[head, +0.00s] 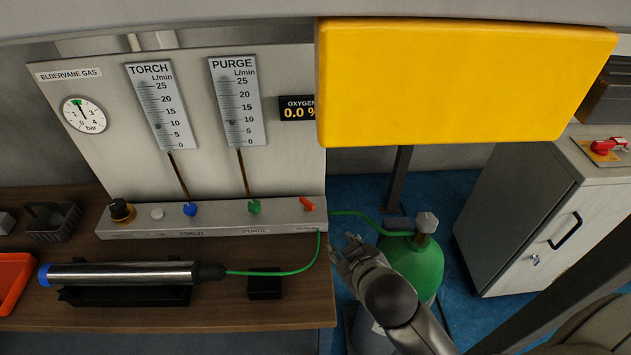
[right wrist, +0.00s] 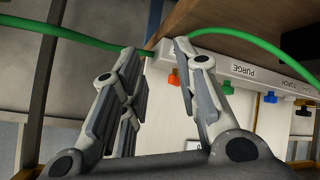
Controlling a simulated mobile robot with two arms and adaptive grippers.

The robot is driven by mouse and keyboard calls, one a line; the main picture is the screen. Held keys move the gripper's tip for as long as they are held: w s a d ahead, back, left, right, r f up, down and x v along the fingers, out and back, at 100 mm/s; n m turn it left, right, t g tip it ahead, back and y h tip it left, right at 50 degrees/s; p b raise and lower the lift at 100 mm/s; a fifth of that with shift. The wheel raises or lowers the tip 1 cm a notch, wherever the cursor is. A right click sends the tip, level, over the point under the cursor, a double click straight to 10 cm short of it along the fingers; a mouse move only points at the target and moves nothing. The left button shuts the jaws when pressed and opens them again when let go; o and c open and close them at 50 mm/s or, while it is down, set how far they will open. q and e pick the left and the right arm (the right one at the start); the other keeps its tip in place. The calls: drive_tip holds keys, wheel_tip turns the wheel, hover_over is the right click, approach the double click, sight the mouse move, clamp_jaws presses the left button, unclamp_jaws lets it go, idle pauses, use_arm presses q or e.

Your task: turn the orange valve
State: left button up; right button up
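The orange valve (head: 307,204) is a small knob at the right end of the grey manifold ledge (head: 140,229). It also shows in the right wrist view (right wrist: 173,80), beyond the fingers and close beside the right-hand finger in the picture. My right gripper (head: 345,249) is below and to the right of the valve in the head view, apart from it, off the table's right edge. In the right wrist view its two fingers (right wrist: 157,62) are spread with nothing between them. My left gripper is in neither view.
A green hose (head: 350,213) runs from the panel to the green gas cylinder (head: 418,262) beside my right arm. Another green hose (head: 270,273) joins the ledge to the metal torch (head: 120,274). Green (head: 254,207) and blue (head: 190,209) knobs sit left of the valve. A yellow panel (head: 460,80) hangs above.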

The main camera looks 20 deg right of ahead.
drive_tip(key=w+a+r+n+t+y, duration=0.35)
drive_tip(key=w+a+r+t, duration=0.2)
drive_tip(key=r, duration=0.55)
drive_tip(key=w+a+r+n+t+y, duration=0.2)
drive_tip(key=w+a+r+n+t, duration=0.3)
drive_tip(key=r, duration=0.5)
drive_tip(key=s+a+r+n+g+y, duration=0.25)
drive_tip(key=a+n+g+y, duration=0.35)
drive_tip(key=n, duration=0.4)
drive_tip(key=s+a+r+n+g+y, duration=0.1)
drive_tip(key=a+r+n+g+y, duration=0.25)
drive_tip(key=a+n+y, duration=0.45)
drive_tip(key=n+g+h, duration=0.8)
drive_tip(key=n+h, duration=0.3)
drive_tip(key=h, duration=0.6)
approach(307, 201)
drive_tip(key=b+x, duration=0.4)
drive_tip(key=x, duration=0.4)
drive_tip(key=shift+w+f, duration=0.1)
drive_tip(key=shift+f, duration=0.05)
drive_tip(key=shift+a, duration=0.1)
